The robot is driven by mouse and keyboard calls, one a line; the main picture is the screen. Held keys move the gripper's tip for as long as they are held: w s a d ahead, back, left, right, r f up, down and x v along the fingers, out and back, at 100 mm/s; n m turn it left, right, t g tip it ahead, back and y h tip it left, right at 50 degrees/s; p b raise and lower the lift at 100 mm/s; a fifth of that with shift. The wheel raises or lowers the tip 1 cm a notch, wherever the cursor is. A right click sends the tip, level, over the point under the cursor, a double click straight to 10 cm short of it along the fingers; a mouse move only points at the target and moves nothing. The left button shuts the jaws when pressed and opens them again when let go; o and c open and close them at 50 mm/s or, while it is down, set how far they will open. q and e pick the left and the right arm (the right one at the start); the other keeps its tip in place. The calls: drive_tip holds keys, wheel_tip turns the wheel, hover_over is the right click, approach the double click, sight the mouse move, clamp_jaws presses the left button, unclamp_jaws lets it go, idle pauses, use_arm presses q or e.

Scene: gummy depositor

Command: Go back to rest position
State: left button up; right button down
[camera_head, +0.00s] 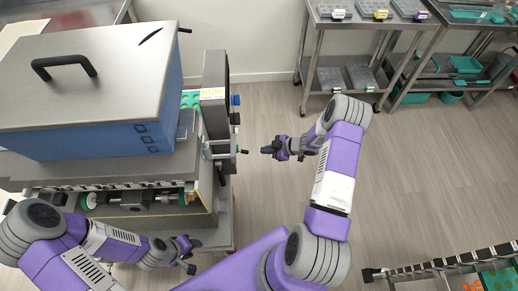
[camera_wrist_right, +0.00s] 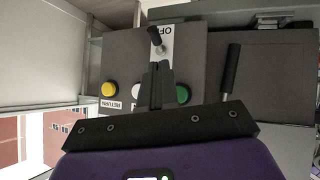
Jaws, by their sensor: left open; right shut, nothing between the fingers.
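My right gripper (camera_head: 268,151) is in the middle of the head view, to the right of the depositor machine (camera_head: 90,85) and clear of its side. In the right wrist view its black fingers (camera_wrist_right: 155,85) are shut with nothing between them. They point at the machine's control panel (camera_wrist_right: 130,55); from this view I cannot tell the exact gap. My left gripper (camera_head: 190,256) is open and empty at the lower left, low beside the machine's front corner. Both arms are bent.
The panel has a black switch (camera_wrist_right: 155,36) by an OFF label, a yellow button (camera_wrist_right: 109,89) and a green button (camera_wrist_right: 183,93). A steel shelf (camera_head: 340,60) with trays stands at the back. A rack (camera_head: 440,268) is at the lower right. The floor (camera_head: 420,170) between is clear.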

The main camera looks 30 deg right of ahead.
drive_tip(key=shift+v, duration=1)
drive_tip(key=shift+f, duration=0.2)
drive_tip(key=s+a+f+m+g+h, duration=0.1)
drive_tip(key=s+a+m, duration=0.2)
drive_tip(key=a+m, duration=0.8)
drive_tip(key=s+a+m+g+h, duration=0.1)
drive_tip(key=s+a+g, duration=0.5)
drive_tip(key=s+a, duration=0.7)
drive_tip(key=s+m, duration=0.1)
drive_tip(key=s, duration=0.2)
drive_tip(key=shift+s+f+m, duration=0.15)
drive_tip(key=shift+f+m, duration=0.1)
drive_tip(key=shift+m, duration=0.15)
